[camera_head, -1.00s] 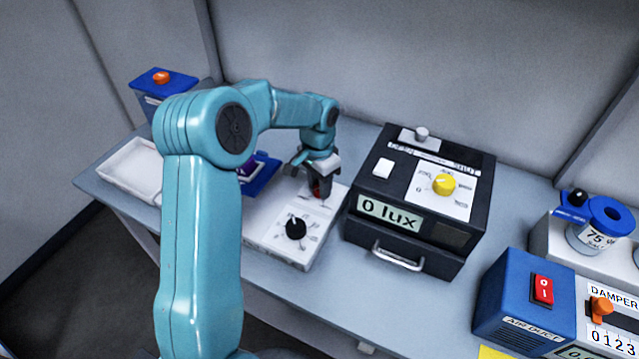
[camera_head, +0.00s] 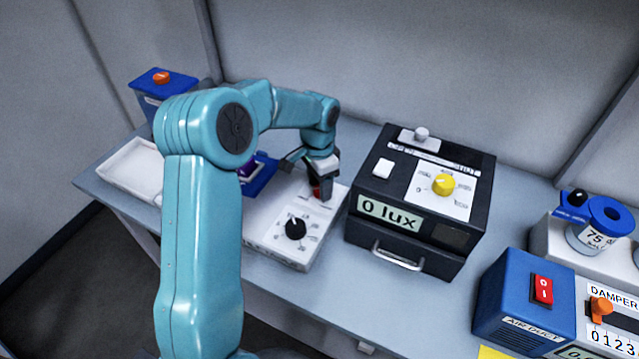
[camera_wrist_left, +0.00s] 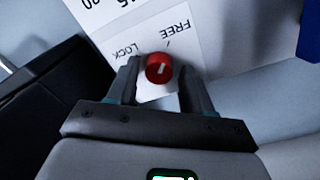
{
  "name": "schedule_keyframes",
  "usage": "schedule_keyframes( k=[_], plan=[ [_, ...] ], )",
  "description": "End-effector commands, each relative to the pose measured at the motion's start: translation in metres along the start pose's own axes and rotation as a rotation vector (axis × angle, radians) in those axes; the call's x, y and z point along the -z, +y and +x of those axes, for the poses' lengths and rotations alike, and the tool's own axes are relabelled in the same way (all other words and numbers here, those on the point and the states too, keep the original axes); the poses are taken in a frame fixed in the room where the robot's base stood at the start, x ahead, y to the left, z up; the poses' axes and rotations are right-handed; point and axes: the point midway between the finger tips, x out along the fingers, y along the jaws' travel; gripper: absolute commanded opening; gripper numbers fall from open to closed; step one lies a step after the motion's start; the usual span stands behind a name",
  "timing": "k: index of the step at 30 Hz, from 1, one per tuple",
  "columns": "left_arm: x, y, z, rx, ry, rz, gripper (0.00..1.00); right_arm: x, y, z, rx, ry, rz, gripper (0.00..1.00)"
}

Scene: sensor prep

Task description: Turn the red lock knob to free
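The red lock knob (camera_head: 316,193) stands on the back right part of a white panel box (camera_head: 277,245), largely covered by my left gripper (camera_head: 325,182) in the head view. In the left wrist view, the red knob (camera_wrist_left: 158,68) sits between the two fingers of my left gripper (camera_wrist_left: 159,67). The fingers are apart, with a small gap showing on each side of the knob. A pale line marks the knob's face. The words LOCK (camera_wrist_left: 125,51) and FREE (camera_wrist_left: 175,29) show upside down beside it. My right gripper is out of view.
A black dial (camera_head: 295,228) is on the same box, in front of the knob. A black lux meter box (camera_head: 420,205) stands close to the right. A blue tray (camera_head: 262,175) and a white tray (camera_head: 130,172) lie to the left.

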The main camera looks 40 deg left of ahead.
Motion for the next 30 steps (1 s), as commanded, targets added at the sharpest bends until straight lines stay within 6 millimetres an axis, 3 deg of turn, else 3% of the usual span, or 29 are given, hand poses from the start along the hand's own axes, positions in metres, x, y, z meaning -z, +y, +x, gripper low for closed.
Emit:
schedule_keyframes(
  k=[9, 13, 17, 24, 30],
  plan=[
    [-0.001, 0.001, 0.000, -0.002, -0.004, 0.000, 0.58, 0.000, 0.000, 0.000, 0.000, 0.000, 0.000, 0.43],
    [0.000, 0.000, -0.011, 0.000, -0.002, 0.000, 0.58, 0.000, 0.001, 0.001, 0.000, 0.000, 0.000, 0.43],
    [0.000, 0.000, -0.039, 0.002, 0.002, 0.000, 0.58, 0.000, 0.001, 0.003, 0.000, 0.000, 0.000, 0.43],
    [0.001, 0.000, -0.104, 0.002, 0.002, 0.000, 0.58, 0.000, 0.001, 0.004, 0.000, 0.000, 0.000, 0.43],
    [0.000, 0.000, -0.145, 0.000, 0.000, 0.000, 0.58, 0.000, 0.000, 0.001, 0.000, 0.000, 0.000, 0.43]
  ],
)
